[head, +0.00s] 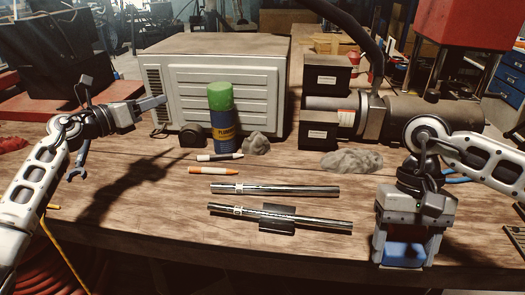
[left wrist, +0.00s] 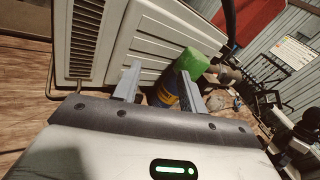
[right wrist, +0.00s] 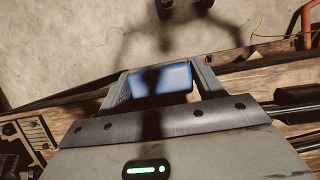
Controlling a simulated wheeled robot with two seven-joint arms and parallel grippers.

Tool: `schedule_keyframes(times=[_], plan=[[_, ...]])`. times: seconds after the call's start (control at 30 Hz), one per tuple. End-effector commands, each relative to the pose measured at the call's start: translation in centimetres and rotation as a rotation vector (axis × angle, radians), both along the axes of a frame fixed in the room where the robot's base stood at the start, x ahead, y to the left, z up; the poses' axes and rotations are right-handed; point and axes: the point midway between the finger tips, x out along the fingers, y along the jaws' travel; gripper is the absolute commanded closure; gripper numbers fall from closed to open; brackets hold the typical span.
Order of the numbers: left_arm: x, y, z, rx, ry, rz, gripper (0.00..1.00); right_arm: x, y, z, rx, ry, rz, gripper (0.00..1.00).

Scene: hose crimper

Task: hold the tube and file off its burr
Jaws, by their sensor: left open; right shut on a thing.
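Two shiny metal tubes lie on the wooden bench: the rear tube (head: 275,190) and the front tube (head: 325,222), which crosses a small dark block (head: 276,229). My right gripper (head: 404,257) points down at the bench's right front. It is shut on a blue blocky thing (right wrist: 160,79), which also shows between its fingers in the head view (head: 404,249). I cannot tell whether this is a file. My left gripper (head: 152,103) is open and empty, raised left of the tubes before the grey box-shaped machine. Its two spread fingers show in the left wrist view (left wrist: 157,88). No burr can be made out.
A blue can with a green cap (head: 221,112) stands before the grey machine (head: 240,60). Two markers (head: 213,170), a grey rag (head: 352,161) and dark clamp blocks (head: 319,130) around a cylinder lie behind the tubes.

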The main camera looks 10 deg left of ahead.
Motion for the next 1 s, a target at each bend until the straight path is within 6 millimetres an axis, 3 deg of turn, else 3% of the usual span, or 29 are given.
schedule_keyframes(times=[0.03, 0.2, 0.33, 0.43, 0.6, 0.83, 1.0], plan=[[-0.2, -3.0, 0.7, 0.062, 0.005, -0.096, 0.58, 0.0, 0.0, 0.0, 0.000, -0.001, 0.000, 0.60], [-3.2, -12.6, 0.9, 0.344, 0.060, -0.458, 0.58, 0.0, 0.0, 0.0, 0.000, 0.000, 0.000, 0.60], [-7.6, -17.8, -0.3, 0.644, 0.137, -0.758, 0.58, 0.0, 0.0, -0.1, 0.000, -0.001, 0.000, 0.60], [-10.7, -19.1, -1.5, 0.855, 0.210, -0.931, 0.58, 0.0, 0.0, -0.1, 0.000, 0.000, 0.000, 0.60], [-13.9, -18.8, -2.6, 1.094, 0.315, -1.098, 0.58, 0.0, 0.0, -0.1, 0.000, -0.001, 0.000, 0.60], [-15.1, -18.6, -3.9, 1.177, 0.364, -1.155, 0.58, 0.0, 0.0, -0.1, 0.000, 0.000, 0.000, 0.60], [-15.2, -19.7, -6.4, 1.174, 0.364, -1.158, 0.58, 0.0, 0.0, -0.1, 0.000, 0.000, 0.000, 0.60]])
